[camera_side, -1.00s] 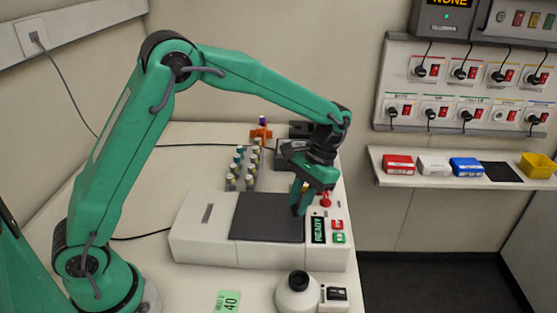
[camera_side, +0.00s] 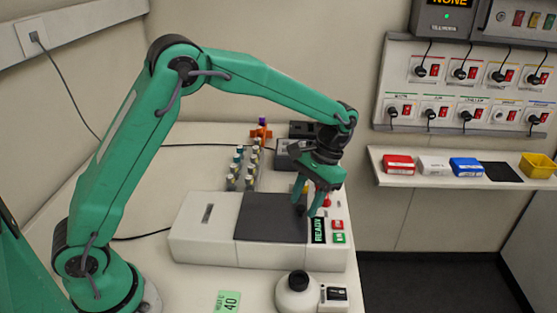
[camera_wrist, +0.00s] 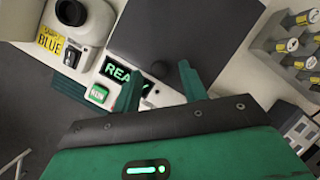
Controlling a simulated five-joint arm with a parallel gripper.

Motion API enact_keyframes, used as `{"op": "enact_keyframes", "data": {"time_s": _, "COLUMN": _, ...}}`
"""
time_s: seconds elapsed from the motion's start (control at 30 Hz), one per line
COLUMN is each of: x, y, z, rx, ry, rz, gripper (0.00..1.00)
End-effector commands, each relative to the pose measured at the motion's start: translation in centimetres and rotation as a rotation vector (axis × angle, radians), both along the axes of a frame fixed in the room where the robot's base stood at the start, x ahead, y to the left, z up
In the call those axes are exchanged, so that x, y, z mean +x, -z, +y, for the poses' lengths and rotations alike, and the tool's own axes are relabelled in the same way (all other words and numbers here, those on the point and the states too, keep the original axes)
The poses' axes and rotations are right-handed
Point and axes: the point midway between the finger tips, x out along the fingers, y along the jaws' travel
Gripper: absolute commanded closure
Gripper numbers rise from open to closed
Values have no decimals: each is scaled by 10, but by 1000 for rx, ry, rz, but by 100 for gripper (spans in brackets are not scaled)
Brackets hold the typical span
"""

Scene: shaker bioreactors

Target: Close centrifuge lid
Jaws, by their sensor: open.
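A white bench instrument (camera_side: 205,235) stands in the side view, which I take to be the centrifuge. A flat dark grey panel (camera_side: 270,215), apparently its lid, lies level on its top; I see no gap beneath it. The panel also shows in the wrist view (camera_wrist: 160,35). A green READY display (camera_side: 318,230) sits at the panel's right edge. My gripper (camera_side: 310,206) is open and empty, pointing down over the panel's right edge near the display.
Red and green buttons (camera_side: 338,231) lie right of the display. A white mixer-like device (camera_side: 297,295) stands in front. Several capped vials (camera_side: 243,170) stand behind. A green label (camera_side: 228,302) lies on the bench. The bench left of the instrument is mostly clear.

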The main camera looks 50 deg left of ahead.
Motion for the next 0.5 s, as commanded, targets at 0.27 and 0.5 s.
{"op": "enact_keyframes", "data": {"time_s": 0.27, "x": 5, "y": -13, "z": -2, "rx": 0, "ry": 1, "rz": -2, "gripper": 57}}
{"op": "enact_keyframes", "data": {"time_s": 0.5, "x": 16, "y": -39, "z": -4, "rx": -1, "ry": 0, "rz": -3, "gripper": 57}}
